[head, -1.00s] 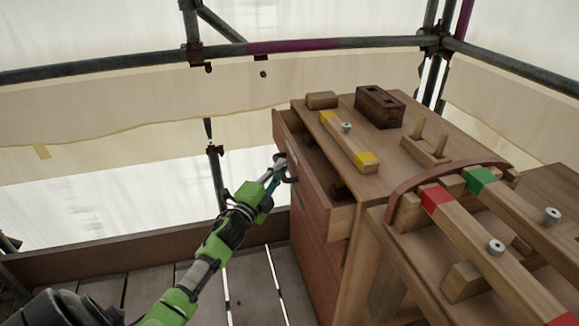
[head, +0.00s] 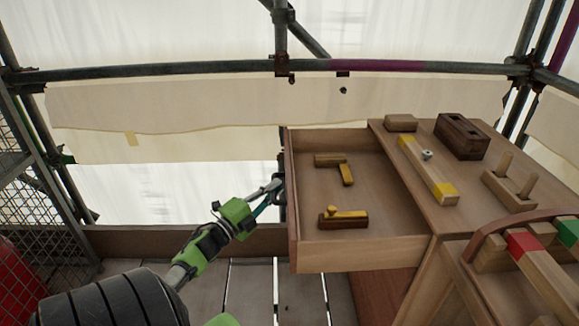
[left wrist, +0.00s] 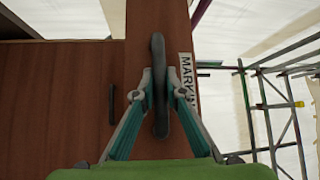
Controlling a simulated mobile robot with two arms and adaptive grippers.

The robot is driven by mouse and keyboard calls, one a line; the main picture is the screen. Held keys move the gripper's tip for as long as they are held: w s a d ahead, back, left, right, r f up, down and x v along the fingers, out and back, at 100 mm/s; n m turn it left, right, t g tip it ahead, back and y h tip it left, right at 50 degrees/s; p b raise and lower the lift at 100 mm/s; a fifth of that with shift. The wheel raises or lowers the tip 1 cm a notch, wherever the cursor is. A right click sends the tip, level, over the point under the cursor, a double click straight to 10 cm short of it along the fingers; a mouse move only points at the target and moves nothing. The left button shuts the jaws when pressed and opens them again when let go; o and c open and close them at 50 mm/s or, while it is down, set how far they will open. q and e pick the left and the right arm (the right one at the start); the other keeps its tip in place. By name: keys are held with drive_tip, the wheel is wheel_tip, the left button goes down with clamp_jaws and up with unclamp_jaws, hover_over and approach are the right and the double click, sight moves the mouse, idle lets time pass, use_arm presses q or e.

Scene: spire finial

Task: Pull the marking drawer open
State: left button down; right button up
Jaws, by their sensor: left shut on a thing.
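The marking drawer (head: 380,254) stands pulled well out of the wooden cabinet, to the left of its top. Inside lie a wooden L-shaped square (head: 346,174) and a small wooden tool with a yellowish top (head: 343,219). My left gripper (head: 279,186) is at the drawer's front, on its left side. In the left wrist view my gripper (left wrist: 158,88) is shut on the dark upright handle (left wrist: 159,60), beside a partly hidden label (left wrist: 187,80) that reads "MARKIN". My right gripper is not in view.
On the cabinet top (head: 400,126) are a yellow-ended bar (head: 428,170), a dark block (head: 461,136) and a two-peg stand (head: 509,188). A bench with red and green marked bars (head: 540,270) is at right. Scaffold tubes (head: 180,70) run behind. Plank floor lies below the drawer.

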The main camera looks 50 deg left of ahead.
use_arm(q)
drive_tip(key=shift+s+a, duration=0.35)
drive_tip(key=shift+s, duration=0.15)
drive_tip(key=c, duration=2)
unclamp_jaws()
drive_tip(key=shift+c, duration=0.2)
drive_tip(key=s+d+f, duration=0.1)
drive_tip(key=s, duration=1.1)
drive_tip(key=shift+f, duration=0.35)
drive_tip(key=shift+w, duration=0.1)
